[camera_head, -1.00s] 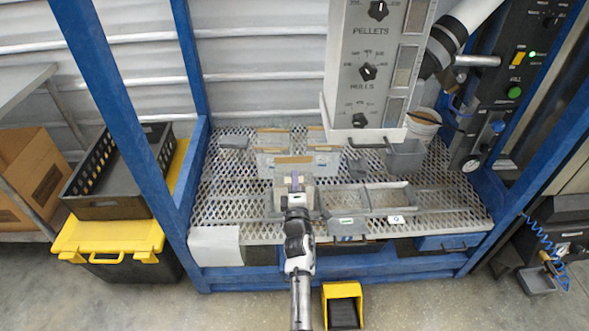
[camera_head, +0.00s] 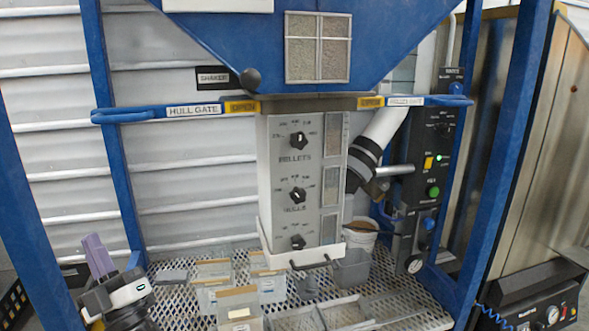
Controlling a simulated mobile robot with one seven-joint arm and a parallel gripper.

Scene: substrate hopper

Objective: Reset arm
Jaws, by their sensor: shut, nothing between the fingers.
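My gripper (camera_head: 98,256) is at the lower left of the head view, with its purple fingers pointing up. It is shut with nothing between the fingers. The white and dark wrist of my arm shows just below it, and the rest of the arm is cut off by the bottom edge. The gripper appears in front of the perforated metal shelf (camera_head: 180,292) and near the blue frame post at left. It is apart from the bins on the shelf.
The grey dial panel (camera_head: 270,170) hangs under the blue hopper (camera_head: 400,30). Clear bins (camera_head: 213,270), a grey cup (camera_head: 352,270) and a white bucket (camera_head: 360,236) stand below. Blue posts flank the shelf. A black control box (camera_head: 425,150) is at right.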

